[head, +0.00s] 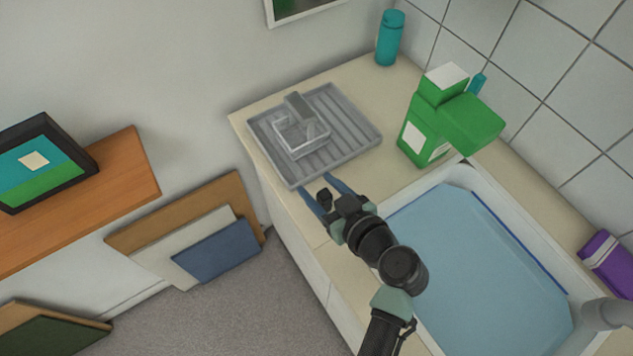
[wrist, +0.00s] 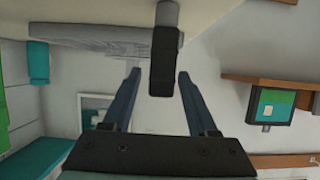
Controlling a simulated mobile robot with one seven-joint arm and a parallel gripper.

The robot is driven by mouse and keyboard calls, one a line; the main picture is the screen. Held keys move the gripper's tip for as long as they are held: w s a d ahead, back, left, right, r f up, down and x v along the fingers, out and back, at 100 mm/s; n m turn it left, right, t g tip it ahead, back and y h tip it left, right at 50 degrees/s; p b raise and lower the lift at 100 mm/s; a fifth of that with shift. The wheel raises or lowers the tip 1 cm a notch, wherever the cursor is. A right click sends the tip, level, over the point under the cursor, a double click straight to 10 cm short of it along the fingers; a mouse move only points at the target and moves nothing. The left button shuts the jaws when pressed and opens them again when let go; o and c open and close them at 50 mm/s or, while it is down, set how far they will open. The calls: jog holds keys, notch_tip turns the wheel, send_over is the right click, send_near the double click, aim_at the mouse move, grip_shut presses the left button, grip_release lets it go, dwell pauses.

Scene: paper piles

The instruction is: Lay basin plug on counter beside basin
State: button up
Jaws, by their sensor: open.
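The basin (head: 478,172) has a white rim and pale blue water or lining inside, at the right of the head view. The beige counter (head: 375,172) runs beside it. I cannot make out a basin plug for certain. My gripper (head: 316,184) is open above the counter's front edge, left of the basin and near the tray. A small dark block (head: 325,197) shows by its fingers. In the wrist view a dark upright piece (wrist: 163,65) shows between the two spread fingers; I cannot tell whether it is the plug or part of me.
A grey ribbed tray (head: 352,128) with a clear box (head: 301,136) lies on the counter's left end. Green cartons (head: 430,120) stand between tray and basin. A teal bottle (head: 390,38) is at the back. A purple packet (head: 608,262) and grey tap (head: 606,313) are at right.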

jog(key=b+v, duration=0.1)
jog(key=v, duration=1)
jog(key=w+r+m+t+h, duration=0.1)
jog(key=w+r+t+h, duration=0.4)
jog(key=r, duration=0.9)
jog(key=w+r+m+t, duration=0.2)
jog(key=w+r, duration=0.5)
jog(key=r, duration=0.6)
jog(key=s+a+r+m+t+h, duration=0.1)
jog(key=s+r+t, duration=0.2)
jog(key=r, duration=0.6)
jog(key=s+a+r+m+t+h, duration=0.1)
jog(key=s+a+r+t, duration=0.1)
jog(key=r, duration=0.7)
jog(key=s+a+r+m+t, duration=0.1)
jog(key=s+r+t, duration=0.3)
jog(key=r, duration=0.5)
jog(key=shift+s+a+m+t+h, duration=0.35)
jog(key=shift+s+m, duration=0.25)
jog(key=shift+s, duration=0.5)
